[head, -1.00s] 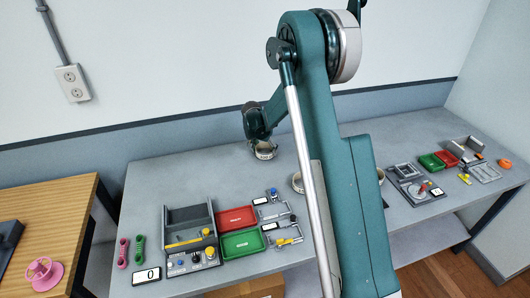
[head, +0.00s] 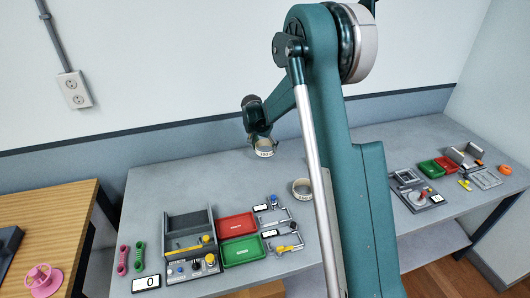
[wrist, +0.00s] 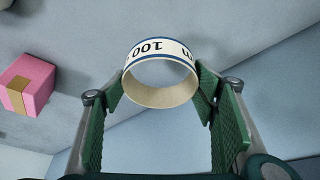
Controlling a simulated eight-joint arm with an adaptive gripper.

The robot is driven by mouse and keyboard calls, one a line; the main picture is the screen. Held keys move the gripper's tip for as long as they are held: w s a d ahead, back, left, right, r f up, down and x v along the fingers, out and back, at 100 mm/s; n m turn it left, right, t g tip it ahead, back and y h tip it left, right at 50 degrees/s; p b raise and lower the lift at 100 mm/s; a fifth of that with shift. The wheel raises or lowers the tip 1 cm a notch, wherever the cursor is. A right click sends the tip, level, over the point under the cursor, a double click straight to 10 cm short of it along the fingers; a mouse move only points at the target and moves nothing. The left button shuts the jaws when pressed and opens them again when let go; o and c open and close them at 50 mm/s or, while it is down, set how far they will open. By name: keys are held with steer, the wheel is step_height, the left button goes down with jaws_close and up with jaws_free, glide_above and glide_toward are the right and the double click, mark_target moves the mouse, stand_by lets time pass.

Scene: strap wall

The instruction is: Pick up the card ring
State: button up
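A pale card ring (head: 265,147) with dark print hangs at the tip of my gripper (head: 262,138), above the back of the grey bench. In the wrist view the card ring (wrist: 160,97) shows a blue edge and "100". It sits between the two green finger pads of my gripper (wrist: 161,90), near their tips, with a pad against each side. My gripper is shut on it. A second similar ring (head: 302,188) lies on the bench to the right, beside my arm.
Green tray (head: 243,250) and red tray (head: 237,225) lie front left of the rings, beside a grey fixture (head: 190,222). Several small tools stand right of the trays. The bench (head: 160,180) is clear at the back. A pink box (wrist: 27,84) shows left in the wrist view.

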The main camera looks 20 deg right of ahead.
steer(key=shift+r, duration=2)
steer(key=shift+a, duration=0.1)
steer(key=s+a+n+y, duration=0.1)
steer(key=s+a, duration=0.3)
steer(key=a, duration=1.4)
steer(key=s+a+n, duration=0.3)
steer(key=s+a, duration=0.2)
steer(key=a, duration=1.2)
steer(key=s+a+n+t+y, duration=0.1)
steer(key=s+a+n, duration=0.2)
steer(key=a, duration=1.5)
steer(key=shift+s+a+y, duration=0.3)
steer(key=shift+s, duration=0.75)
steer(key=shift+f, duration=3.05)
steer(key=shift+f, duration=0.1)
